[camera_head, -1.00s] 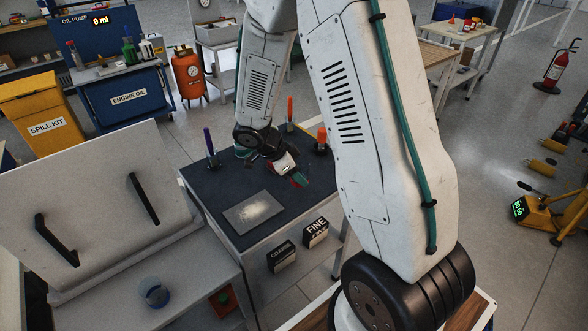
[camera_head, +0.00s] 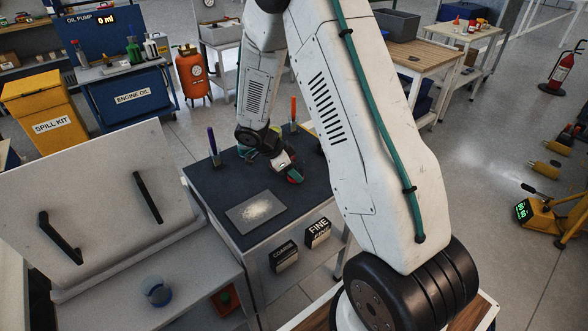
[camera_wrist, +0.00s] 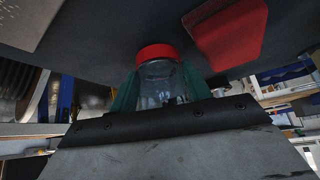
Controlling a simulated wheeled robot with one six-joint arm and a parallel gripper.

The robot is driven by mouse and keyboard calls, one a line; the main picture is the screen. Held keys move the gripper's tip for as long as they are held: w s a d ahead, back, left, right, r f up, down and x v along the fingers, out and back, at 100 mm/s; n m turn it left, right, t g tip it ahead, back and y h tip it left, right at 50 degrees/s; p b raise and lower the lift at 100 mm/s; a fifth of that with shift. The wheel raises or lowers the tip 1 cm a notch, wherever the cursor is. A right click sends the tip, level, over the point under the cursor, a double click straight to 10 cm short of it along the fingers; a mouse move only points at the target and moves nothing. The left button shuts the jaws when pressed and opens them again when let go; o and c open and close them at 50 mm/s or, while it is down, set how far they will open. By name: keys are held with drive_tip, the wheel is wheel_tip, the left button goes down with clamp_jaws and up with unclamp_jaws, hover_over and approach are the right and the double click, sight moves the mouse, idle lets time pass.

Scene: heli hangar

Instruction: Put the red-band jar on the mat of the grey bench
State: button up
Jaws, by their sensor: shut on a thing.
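The red-band jar (camera_wrist: 160,88) shows in the wrist view as a clear glass jar with a red band at its far end. My gripper (camera_wrist: 152,88) is shut on it, with a green finger on each side. In the head view my gripper (camera_head: 290,174) is over the right part of the dark mat-like top (camera_head: 285,204) of the grey bench (camera_head: 262,246). A small red patch shows at the fingertips there; I cannot tell whether it is the jar's band. Whether the jar touches the surface cannot be told.
A red block (camera_wrist: 229,33) lies close beside the jar in the wrist view. A powdery metal plate (camera_head: 257,212) lies at the bench's front left. Purple-handled (camera_head: 212,142) and orange-handled (camera_head: 293,112) tools stand behind. My arm hides the bench's right side.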

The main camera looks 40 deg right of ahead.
drive_tip(key=shift+f, duration=0.15)
drive_tip(key=o, duration=1.1)
